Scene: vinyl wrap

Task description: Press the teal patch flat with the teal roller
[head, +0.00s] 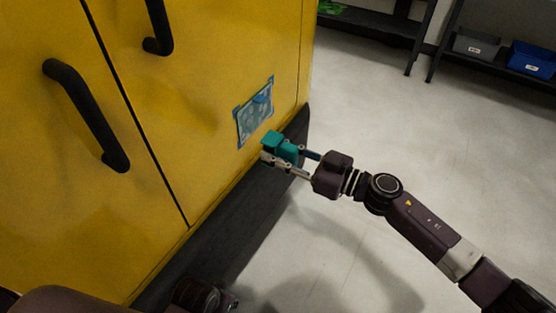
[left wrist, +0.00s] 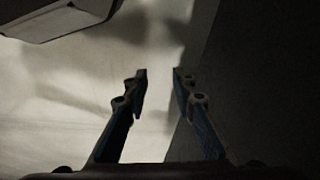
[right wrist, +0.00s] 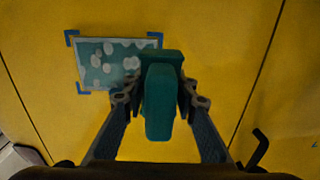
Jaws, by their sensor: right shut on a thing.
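The teal patch (head: 252,121) is on the yellow cabinet's lower side, with blue corner marks and pale blister-like spots; it also shows in the right wrist view (right wrist: 98,66). My right gripper (head: 284,157) is shut on the teal roller (head: 272,140), at the patch's lower right in the head view. In the right wrist view the roller (right wrist: 160,105) stands between the fingers, and its far end covers the patch's right edge. I cannot tell whether it touches the surface. My left gripper (left wrist: 158,74) is open and empty, low near the floor.
The yellow cabinet (head: 215,60) has black handles (head: 88,115) and a dark base (head: 240,205). Pale floor (head: 400,130) is open to the right. Shelves at the back right hold a grey bin (head: 477,45) and a blue bin (head: 532,60).

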